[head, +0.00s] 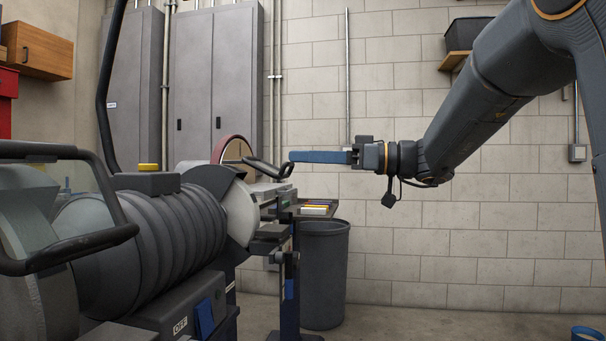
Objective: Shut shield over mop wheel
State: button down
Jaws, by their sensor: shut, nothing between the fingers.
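The grinder-like machine has a ribbed dark body (165,222) that fills the lower left. At its right end is a pale round wheel (240,212), which looks like the mop wheel, partly under a dark curved guard (210,178). A black bar handle (262,165), seemingly the shield's, sticks out to the right above it. Whether a shield panel is joined to it is unclear. My gripper (292,157) has long blue fingers pointing left, shut and empty. Their tips are by the handle's right end; I cannot tell whether they touch.
A second black tube handle (125,232) and grey housing stand at near left. A red-rimmed disc (232,150) shows behind the wheel. Floor and wall at right are mostly clear.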

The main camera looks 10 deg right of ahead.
notch_tip(320, 180, down, 7)
jog(key=a+t+y+b, duration=0.1)
jog(key=y+b, duration=0.1)
jog(key=b, duration=1.5)
jog(key=shift+w+a+f+y, duration=0.15)
jog(key=shift+w+a+y, duration=0.15)
jog(key=shift+w+a, duration=0.1)
jog(key=shift+a+f, duration=0.1)
jog(key=shift+b, duration=0.3)
jog(key=p+v, duration=0.2)
jog(key=v, duration=0.9)
jog(key=shift+d, duration=0.35)
jog(key=shift+f, duration=0.25)
